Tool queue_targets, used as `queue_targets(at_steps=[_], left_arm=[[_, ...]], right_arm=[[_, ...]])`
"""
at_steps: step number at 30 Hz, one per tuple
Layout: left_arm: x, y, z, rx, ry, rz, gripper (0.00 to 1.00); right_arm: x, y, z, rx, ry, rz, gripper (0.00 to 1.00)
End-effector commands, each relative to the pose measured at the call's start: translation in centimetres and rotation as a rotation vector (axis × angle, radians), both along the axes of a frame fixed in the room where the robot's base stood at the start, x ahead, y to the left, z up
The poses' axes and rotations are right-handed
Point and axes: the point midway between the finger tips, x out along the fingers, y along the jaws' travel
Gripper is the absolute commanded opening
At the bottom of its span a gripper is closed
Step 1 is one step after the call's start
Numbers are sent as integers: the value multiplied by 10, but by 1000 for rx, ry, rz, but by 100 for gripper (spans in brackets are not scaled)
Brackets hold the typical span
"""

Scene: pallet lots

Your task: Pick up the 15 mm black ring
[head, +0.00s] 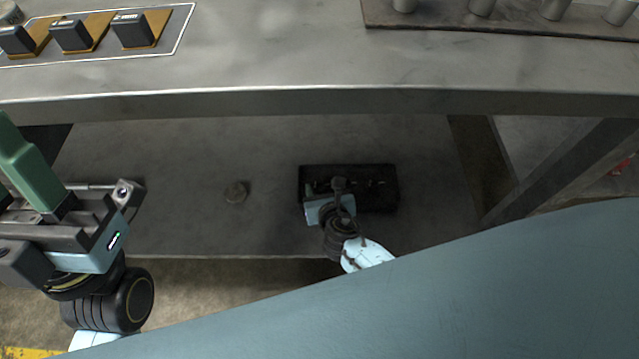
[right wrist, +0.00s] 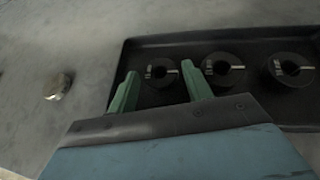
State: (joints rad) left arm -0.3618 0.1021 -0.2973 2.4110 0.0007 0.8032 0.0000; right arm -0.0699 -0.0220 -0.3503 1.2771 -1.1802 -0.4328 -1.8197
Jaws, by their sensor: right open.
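Several black rings lie in a black tray (head: 388,170) on the lower shelf. In the right wrist view the tray (right wrist: 135,50) holds a left ring (right wrist: 151,88), a middle ring (right wrist: 222,82) and a right ring (right wrist: 288,72), each with a slot and a white label too blurred to read. The left ring looks smallest. My right gripper (head: 328,188) is over the tray. Its open green fingers (right wrist: 159,72) stand either side of the left ring, holding nothing; contact cannot be told. My left gripper (head: 60,185) is at the left, partly cut off; its opening is unclear.
A small metal piece (head: 235,192) stands on the lower shelf left of the tray. The upper table edge (head: 300,103) overhangs behind. Black blocks (head: 72,35) and grey cylinders (head: 482,6) sit on the upper table. The shelf between metal piece and tray is clear.

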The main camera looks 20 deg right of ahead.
Motion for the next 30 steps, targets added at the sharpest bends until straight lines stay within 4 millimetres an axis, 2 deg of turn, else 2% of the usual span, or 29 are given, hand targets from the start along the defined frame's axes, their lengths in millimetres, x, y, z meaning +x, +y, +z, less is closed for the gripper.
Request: queue_targets(at_steps=[5,12,23,30], left_arm=[[0,0,0,0,1,0,36],[0,0,0,0,1,0,36],[2,-1,2,3,10,0,36],[19,-5,4,40,132,1,36]], right_arm=[[0,0,1,0,0,0,49],[0,0,0,0,0,0,17],[0,0,2,-1,0,0,16],[0,0,12,-2,-1,0,16]])
